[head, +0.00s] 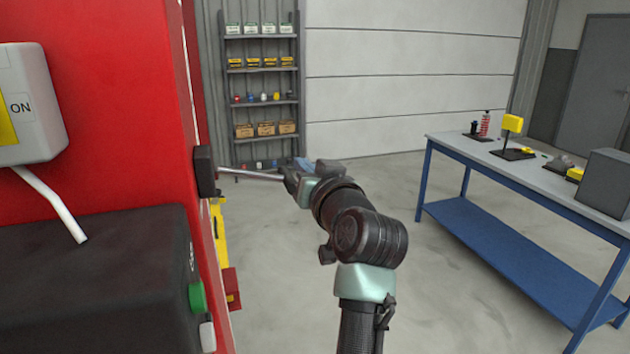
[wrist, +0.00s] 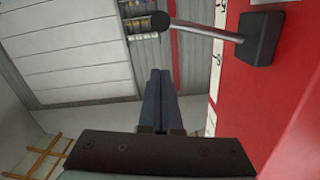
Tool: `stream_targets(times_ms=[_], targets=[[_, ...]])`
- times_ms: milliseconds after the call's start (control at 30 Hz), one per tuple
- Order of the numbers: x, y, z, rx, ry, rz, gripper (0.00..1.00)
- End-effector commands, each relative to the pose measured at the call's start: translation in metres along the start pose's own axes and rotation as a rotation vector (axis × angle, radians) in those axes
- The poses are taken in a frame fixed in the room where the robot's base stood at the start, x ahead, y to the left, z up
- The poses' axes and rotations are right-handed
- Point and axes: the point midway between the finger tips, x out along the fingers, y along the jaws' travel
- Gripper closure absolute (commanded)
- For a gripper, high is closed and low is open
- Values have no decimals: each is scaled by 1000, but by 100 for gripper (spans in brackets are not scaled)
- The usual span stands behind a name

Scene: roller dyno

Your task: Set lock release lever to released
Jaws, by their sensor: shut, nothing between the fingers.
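The lock release lever is a grey metal rod (head: 250,175) on a black base (head: 204,171) fixed to the red cabinet's side. In the head view it points right, and its end is hidden by or merges with my gripper (head: 291,178). In the wrist view the lever's rod (wrist: 207,31) runs from its base (wrist: 261,38) to a round dark knob (wrist: 160,20). My gripper (wrist: 158,72) is shut and empty there. Its fingertips show below the knob in the picture, seemingly apart from it. Which setting the lever is at, I cannot tell.
The red cabinet (head: 110,100) fills the left, with a white ON switch box (head: 25,105) and a dark box with a green button (head: 196,297). A blue workbench (head: 500,200) stands at right. Shelves (head: 262,90) stand behind. The floor between is clear.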

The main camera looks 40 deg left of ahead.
Motion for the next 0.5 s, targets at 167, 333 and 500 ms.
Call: stream_targets(times_ms=[167,333,500], targets=[[-29,2,1,-1,4,2,100],[-44,1,0,0,2,1,100],[-48,1,-1,1,2,1,100]])
